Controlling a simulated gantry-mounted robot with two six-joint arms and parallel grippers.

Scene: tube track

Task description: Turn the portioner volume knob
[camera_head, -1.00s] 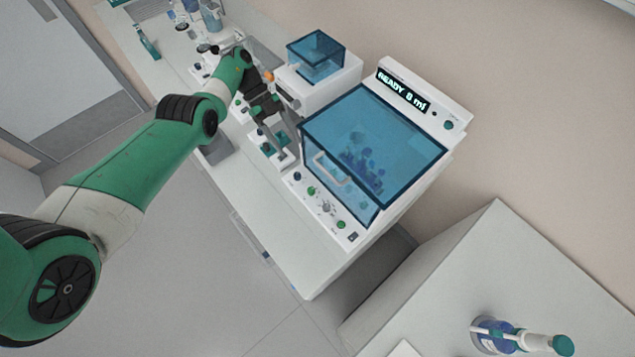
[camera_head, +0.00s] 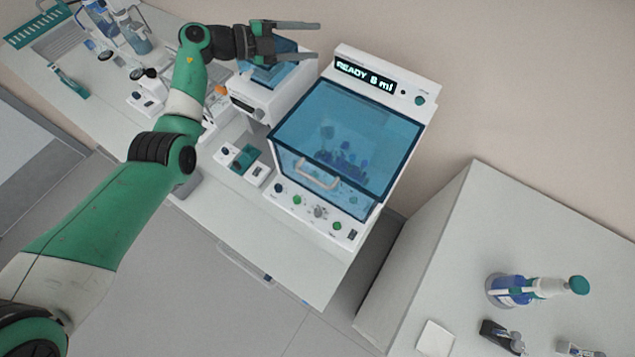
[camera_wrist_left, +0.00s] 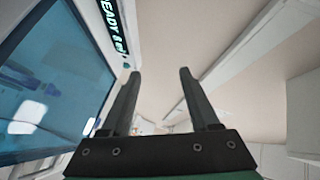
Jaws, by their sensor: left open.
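The portioner is a white machine (camera_head: 432,121) with a blue see-through front cover (camera_head: 350,130) and a display (camera_head: 365,75) that reads READY 8 ml. A small teal knob (camera_head: 420,101) sits to the right of the display. A grey knob (camera_head: 318,212) sits among small round controls on the lower front panel. I cannot tell from labels which knob sets the volume. My left gripper (camera_head: 317,40) is open and empty, up at the back left of the display and apart from both knobs. Its two spread fingers (camera_wrist_left: 158,75) show in the left wrist view, with the display (camera_wrist_left: 116,25) at upper left.
A smaller white unit with a blue lid (camera_head: 268,75) stands left of the portioner, under my left gripper. Glassware (camera_head: 133,38) and a green rack (camera_head: 38,24) are on the bench at upper left. A bottle (camera_head: 510,290) stands on the right table.

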